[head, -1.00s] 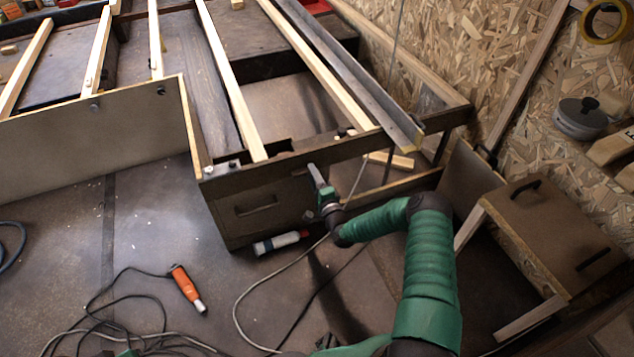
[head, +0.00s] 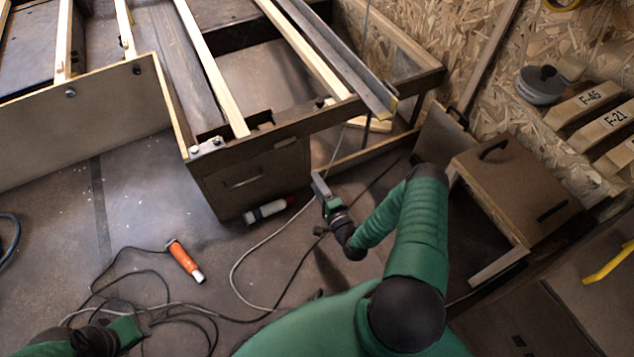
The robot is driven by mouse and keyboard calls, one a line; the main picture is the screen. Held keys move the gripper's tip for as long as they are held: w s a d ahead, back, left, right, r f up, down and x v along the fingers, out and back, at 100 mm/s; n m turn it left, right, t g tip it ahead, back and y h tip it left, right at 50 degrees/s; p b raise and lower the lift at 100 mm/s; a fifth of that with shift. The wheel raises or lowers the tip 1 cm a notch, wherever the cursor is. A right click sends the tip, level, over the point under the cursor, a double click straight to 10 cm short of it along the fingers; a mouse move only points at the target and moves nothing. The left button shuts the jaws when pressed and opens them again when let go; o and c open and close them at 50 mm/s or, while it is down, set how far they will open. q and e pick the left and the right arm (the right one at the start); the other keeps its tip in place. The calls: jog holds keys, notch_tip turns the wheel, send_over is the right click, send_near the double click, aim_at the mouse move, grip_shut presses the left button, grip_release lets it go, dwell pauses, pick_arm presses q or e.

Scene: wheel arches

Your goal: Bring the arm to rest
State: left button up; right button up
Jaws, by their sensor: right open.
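My right arm, in a green sleeve, reaches forward from the lower right of the head view and bends at the elbow. My right gripper (head: 322,188) is open and empty, with nothing seen between its fingers. It is in front of the wooden bench frame, to the right of its drawer front (head: 245,178), and appears apart from it.
An orange-handled tool (head: 186,261) and tangled cables (head: 150,312) lie on the floor. A brown box with black handles (head: 515,185) stands at right. Labelled blocks (head: 590,105) and a round lidded pot (head: 540,85) are beyond.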

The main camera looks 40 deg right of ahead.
jog(key=shift+w, duration=0.1)
jog(key=w+a+r+n+g+y, duration=0.5)
jog(key=a+n+g, duration=0.2)
jog(key=n, duration=0.6)
jog(key=s+a+r+n+g, duration=0.4)
jog(key=s+a+r, duration=0.2)
jog(key=s+r, duration=0.25)
jog(key=s+a+r+n+g, duration=0.4)
jog(key=s+a+r, duration=0.3)
jog(key=s, duration=0.3)
jog(key=w+p+v, duration=0.2)
jog(key=p+v, duration=1)
jog(key=w+a+r+p+v, duration=0.1)
jog(key=w+p+v, duration=0.2)
jog(key=p+v, duration=0.9)
jog(key=w+a+p+v, duration=0.1)
jog(key=w+p+v, duration=0.1)
jog(key=p+v, duration=1)
jog(key=shift+d+r+h+p, duration=0.15)
jog(key=shift+r+h+p, duration=0.15)
jog(key=shift+r+p, duration=0.2)
jog(key=shift+s, duration=0.1)
